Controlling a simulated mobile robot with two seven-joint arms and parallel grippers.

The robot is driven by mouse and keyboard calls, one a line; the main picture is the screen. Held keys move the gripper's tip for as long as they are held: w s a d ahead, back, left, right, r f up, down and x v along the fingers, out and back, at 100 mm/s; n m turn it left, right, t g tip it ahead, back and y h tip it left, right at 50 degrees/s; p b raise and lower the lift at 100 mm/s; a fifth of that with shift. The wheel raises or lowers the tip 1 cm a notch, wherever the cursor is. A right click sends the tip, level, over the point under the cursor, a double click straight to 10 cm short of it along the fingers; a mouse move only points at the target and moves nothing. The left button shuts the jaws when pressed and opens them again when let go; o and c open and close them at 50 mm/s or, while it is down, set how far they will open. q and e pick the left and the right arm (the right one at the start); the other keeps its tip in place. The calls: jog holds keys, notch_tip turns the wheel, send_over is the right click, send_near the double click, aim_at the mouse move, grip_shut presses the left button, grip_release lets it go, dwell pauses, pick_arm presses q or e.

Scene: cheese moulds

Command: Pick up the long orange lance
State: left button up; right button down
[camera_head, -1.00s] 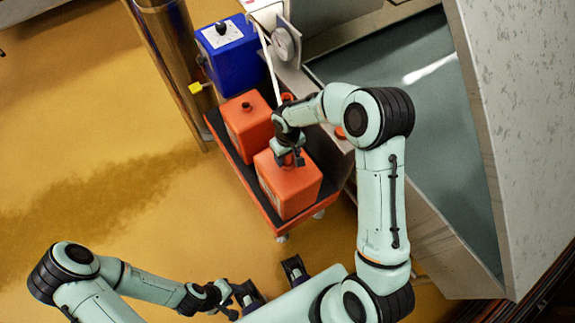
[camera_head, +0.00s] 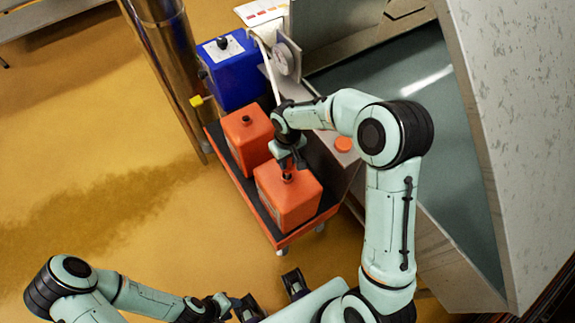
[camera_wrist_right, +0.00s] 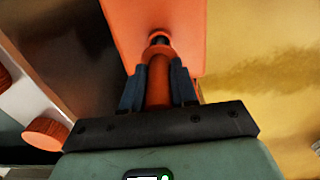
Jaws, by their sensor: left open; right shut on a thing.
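In the right wrist view the orange lance (camera_wrist_right: 158,82) lies between the two dark fingers of my right gripper (camera_wrist_right: 158,90), which is shut on it. Its far end points at the dark opening of an orange canister (camera_wrist_right: 186,28); I cannot tell whether it is inside. In the head view my right gripper (camera_head: 290,160) is over the top of the front orange canister (camera_head: 290,203), and hides most of the lance. My left gripper (camera_head: 226,307) is open and empty at the bottom, away from the canisters.
A second orange canister (camera_head: 247,135) and a blue one (camera_head: 235,72) stand behind on the orange-edged trolley (camera_head: 252,208). A steel column (camera_head: 165,55) is at left, a large basin (camera_head: 420,100) at right. An orange disc (camera_head: 343,144) lies near the arm.

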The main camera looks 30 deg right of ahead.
pick_arm(q)
jog(key=r+p, duration=0.1)
jog(key=w+r+p, duration=0.1)
jog(key=shift+w+r, duration=0.15)
jog(key=shift+r, duration=0.2)
pick_arm(e)
notch_tip(320, 180, up, 22)
jog(key=shift+r, duration=0.2)
jog(key=c, duration=0.8)
grip_release()
pick_arm(q)
jog(key=shift+t, duration=0.3)
jog(key=w+r+p, duration=0.1)
jog(key=r, duration=0.1)
jog(key=w+r+p, duration=0.1)
jog(key=r+p, duration=0.1)
jog(key=shift+w, duration=0.4)
pick_arm(e)
notch_tip(320, 180, up, 13)
jog(key=shift+r, duration=0.15)
